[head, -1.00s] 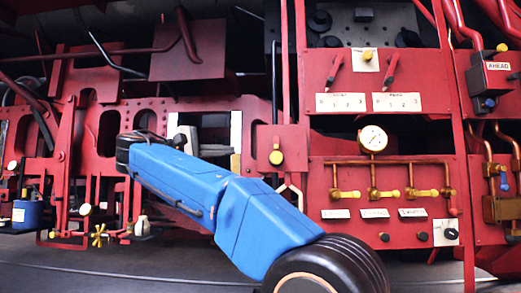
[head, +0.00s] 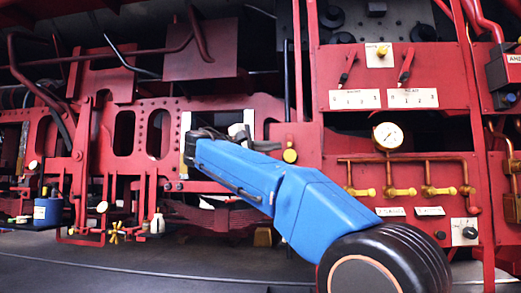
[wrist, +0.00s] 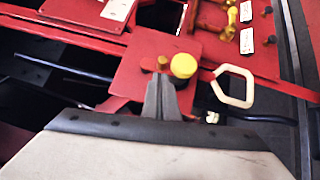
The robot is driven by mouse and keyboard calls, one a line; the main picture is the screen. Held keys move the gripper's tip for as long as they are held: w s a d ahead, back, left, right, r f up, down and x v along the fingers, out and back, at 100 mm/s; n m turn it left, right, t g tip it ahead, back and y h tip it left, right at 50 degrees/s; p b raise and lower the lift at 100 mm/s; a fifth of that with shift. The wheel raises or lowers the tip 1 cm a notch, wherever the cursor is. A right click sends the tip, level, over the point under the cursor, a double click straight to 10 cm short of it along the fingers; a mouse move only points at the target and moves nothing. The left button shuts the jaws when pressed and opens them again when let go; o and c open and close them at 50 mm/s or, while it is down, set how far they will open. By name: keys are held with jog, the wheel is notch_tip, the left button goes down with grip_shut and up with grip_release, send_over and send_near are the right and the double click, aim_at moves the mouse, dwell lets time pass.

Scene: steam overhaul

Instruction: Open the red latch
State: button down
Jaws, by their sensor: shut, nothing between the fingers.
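A red plate (wrist: 135,50) carries a round yellow knob (wrist: 184,65), a small brass piece (wrist: 162,62) and a small red knob (wrist: 147,65). I cannot tell for certain which red part is the latch. My gripper (wrist: 163,80) is shut and empty, its grey fingertips just below these pieces in the wrist picture; contact cannot be told. In the head view the yellow knob (head: 289,156) sits on its red plate, right of the end of my blue arm. My fingers are not clearly visible there.
A cream loop handle (wrist: 234,87) is right of the knob. Dark rods cross below the plate. A pressure gauge (head: 388,136) and brass valves (head: 398,191) are on the red panel to the right. A blue can (head: 47,211) stands far left. The dark floor in front looks clear.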

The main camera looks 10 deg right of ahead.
jog(key=shift+s+d, duration=0.15)
jog(key=shift+d, duration=0.5)
jog(key=n+t, duration=0.1)
jog(key=n+t+h, duration=0.1)
jog(key=shift+d+f+n, duration=0.2)
jog(key=shift+d+n, duration=0.05)
jog(key=shift+n, duration=0.05)
dwell(0.3)
